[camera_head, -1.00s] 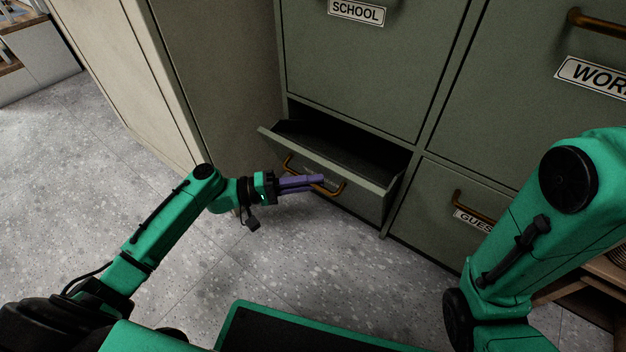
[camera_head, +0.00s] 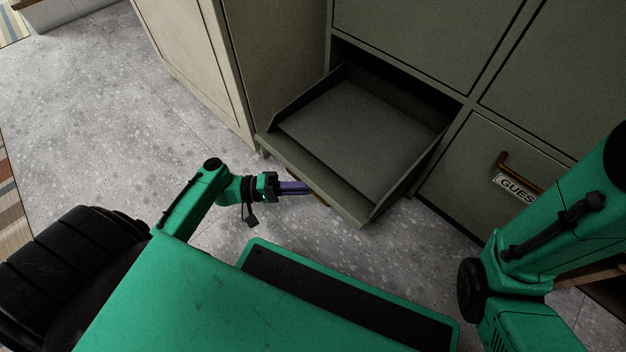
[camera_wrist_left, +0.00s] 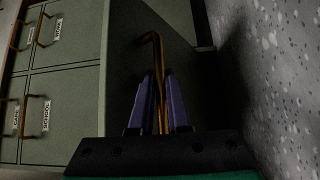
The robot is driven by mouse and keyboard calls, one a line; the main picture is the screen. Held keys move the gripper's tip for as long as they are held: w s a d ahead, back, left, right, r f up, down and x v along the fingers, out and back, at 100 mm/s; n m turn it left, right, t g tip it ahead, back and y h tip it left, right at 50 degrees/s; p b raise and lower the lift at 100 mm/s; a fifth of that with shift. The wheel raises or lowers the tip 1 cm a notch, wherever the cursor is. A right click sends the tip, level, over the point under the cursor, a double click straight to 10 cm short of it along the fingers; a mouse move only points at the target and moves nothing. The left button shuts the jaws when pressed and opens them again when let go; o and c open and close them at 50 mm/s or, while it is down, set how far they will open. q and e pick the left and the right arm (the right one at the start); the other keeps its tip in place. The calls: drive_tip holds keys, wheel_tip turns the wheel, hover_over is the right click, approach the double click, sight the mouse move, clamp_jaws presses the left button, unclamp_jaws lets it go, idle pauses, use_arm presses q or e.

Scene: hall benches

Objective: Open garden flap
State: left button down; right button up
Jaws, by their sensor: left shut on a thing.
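A drawer-like compartment (camera_head: 345,202) low in the green cabinet stands well out from it, with its dark floor and side walls showing and nothing seen inside. Its label is hidden, so I cannot tell whether it is the garden flap. My left gripper (camera_head: 308,188) is at the outer side of its front, with purple fingers shut on the brass handle. In the left wrist view the handle (camera_wrist_left: 156,42) runs between the fingers (camera_wrist_left: 160,85). My right gripper is out of view; only its arm shows at the right.
A closed front (camera_head: 490,165) labelled GUES..., partly hidden by my right arm, is right of the open compartment. A beige cabinet (camera_head: 190,60) stands at the left. The speckled floor (camera_head: 110,100) at left is clear; a striped rug (camera_head: 12,215) lies at the edge.

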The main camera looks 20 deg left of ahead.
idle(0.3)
use_arm(q)
drive_tip(key=c, duration=0.9)
unclamp_jaws()
drive_tip(key=p+v, duration=0.2)
drive_tip(key=v, duration=1.2)
drive_tip(key=shift+s+a, duration=0.2)
drive_tip(key=shift+a, duration=0.05)
